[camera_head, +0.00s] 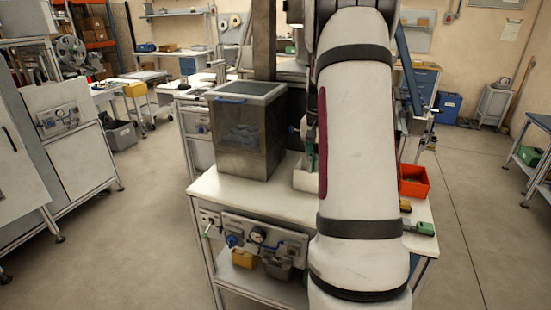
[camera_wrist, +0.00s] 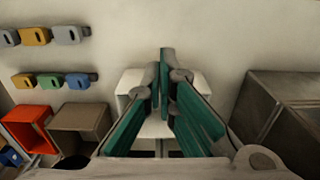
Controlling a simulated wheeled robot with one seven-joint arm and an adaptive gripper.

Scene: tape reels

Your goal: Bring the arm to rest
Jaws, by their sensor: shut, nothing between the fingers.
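My gripper (camera_wrist: 163,88) has teal finger pads and shows in the middle of the wrist view. Its fingers are shut with nothing between them. They show in front of a white open box (camera_wrist: 192,82), whose middle they hide. I cannot tell how far above the box they are. In the head view my white arm stands upright over the workbench (camera_head: 235,199) and hides most of the gripper.
A grey metal tank (camera_head: 240,140) stands left of my arm on the bench. A red bin (camera_head: 413,182) is at the right, and a brown bin (camera_wrist: 80,125) is beside it in the wrist view. Floor (camera_head: 130,230) is clear on the left.

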